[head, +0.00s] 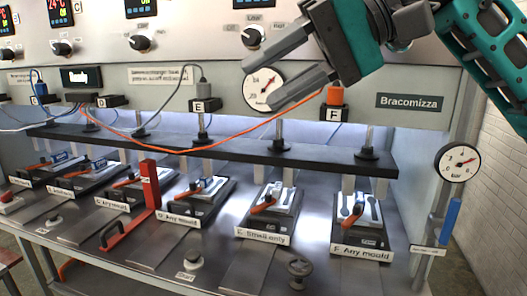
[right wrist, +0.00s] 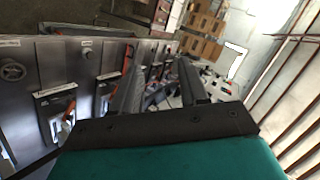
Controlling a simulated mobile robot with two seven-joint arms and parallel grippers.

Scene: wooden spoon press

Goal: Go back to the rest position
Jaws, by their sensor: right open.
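My right gripper (head: 272,72) reaches in from the upper right in the head view, in front of the press panel. Its two grey fingers are apart and nothing is between them. In the right wrist view the fingers (right wrist: 158,85) are also spread and empty. It is above the mould stations and apart from them. My left gripper is in neither view.
The press (head: 140,145) has a row of moulds, such as the "F. Any mould" station (head: 362,212). An orange cable (head: 235,138) crosses the panel. Cardboard boxes (right wrist: 205,22) stand farther off.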

